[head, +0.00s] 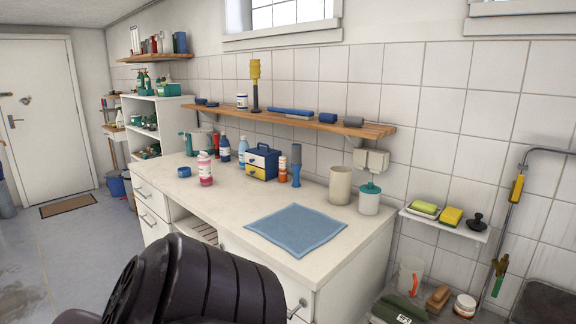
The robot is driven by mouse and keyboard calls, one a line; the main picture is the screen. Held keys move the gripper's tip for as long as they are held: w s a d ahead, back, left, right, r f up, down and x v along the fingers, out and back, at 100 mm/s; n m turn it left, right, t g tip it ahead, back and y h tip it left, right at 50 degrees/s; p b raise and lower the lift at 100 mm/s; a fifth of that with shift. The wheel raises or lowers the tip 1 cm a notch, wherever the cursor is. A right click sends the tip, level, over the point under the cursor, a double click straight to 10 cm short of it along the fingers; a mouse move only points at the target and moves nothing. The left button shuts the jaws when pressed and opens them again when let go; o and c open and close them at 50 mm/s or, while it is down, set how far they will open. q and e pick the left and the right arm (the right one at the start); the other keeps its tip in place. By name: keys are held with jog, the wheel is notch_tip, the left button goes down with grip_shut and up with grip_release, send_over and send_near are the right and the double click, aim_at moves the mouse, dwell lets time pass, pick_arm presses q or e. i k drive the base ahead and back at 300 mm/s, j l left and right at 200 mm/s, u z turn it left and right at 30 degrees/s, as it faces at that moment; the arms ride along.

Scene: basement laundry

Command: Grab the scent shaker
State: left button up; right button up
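No item on the white counter (205,207) carries a label I can read, so I cannot tell for sure which is the scent shaker. A pink bottle with a white cap (205,168) stands upright near the counter's front left. A white jar with a teal lid (368,203) stands upright at the right end. A small orange-and-white container (283,170) stands beside the blue and yellow box. A dark part of my own arm fills the bottom left, in front of the counter. Neither gripper shows.
A blue cloth (296,229) lies flat on the counter. A beige cylinder (340,186), a blue and yellow box (262,162), a blue tool (296,165) and blue bottles (242,152) stand along the back. A wooden shelf (350,127) hangs above. Open floor lies left.

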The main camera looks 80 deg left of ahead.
aim_at(204, 167)
jog(key=u, duration=3.1)
jog(key=i+j+z, duration=0.1)
jog(key=i+j, duration=0.3)
jog(key=i+j+z, duration=0.1)
jog(key=i+j, duration=0.25)
jog(key=i+j+z, duration=0.1)
jog(key=i+j, duration=0.25)
jog(key=j, duration=0.15)
jog(key=i+j, duration=0.35)
jog(key=i+j+z, duration=0.15)
jog(key=i+j, duration=0.2)
jog(key=j, duration=0.25)
jog(key=i+j+z, duration=0.1)
jog(key=i+j, duration=0.2)
jog(key=j, duration=0.2)
jog(key=i+j+z, duration=0.1)
jog(key=i+j, duration=0.2)
jog(key=j, duration=0.2)
jog(key=i+j+z, duration=0.1)
jog(key=i+j, duration=0.15)
jog(key=j, duration=0.3)
